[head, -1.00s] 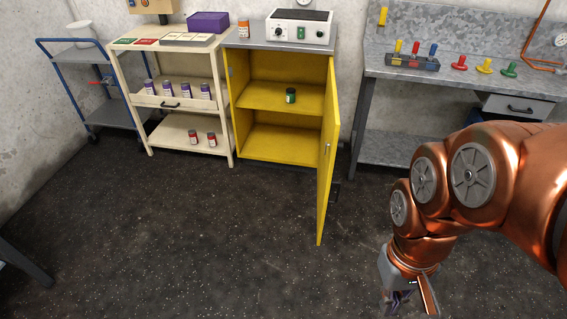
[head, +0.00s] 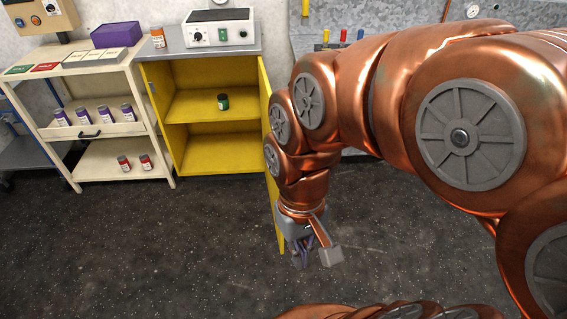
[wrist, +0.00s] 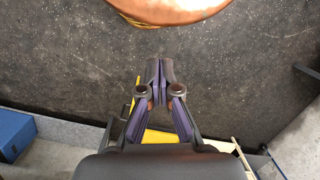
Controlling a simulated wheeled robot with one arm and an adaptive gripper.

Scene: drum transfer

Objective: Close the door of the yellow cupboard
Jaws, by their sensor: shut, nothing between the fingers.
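The yellow cupboard (head: 208,133) stands against the back wall with its inside showing. Its door (head: 264,107) is hinged on the right and stands wide open, jutting out toward me. In the head view my arm hides much of the door. My gripper (head: 302,258) is low, at the outer right side of the door near its free edge. I cannot tell whether it touches the door. In the wrist view the fingers (wrist: 154,72) are together and hold nothing. A bit of yellow shows behind them. A green-labelled jar (head: 223,102) stands on the cupboard's middle shelf.
A cream trolley (head: 92,133) with several jars stands left of the cupboard. A white device (head: 219,28) and an orange jar (head: 157,37) are on the cupboard top. A workbench lies behind my arm. The dark floor (head: 150,240) in front is clear.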

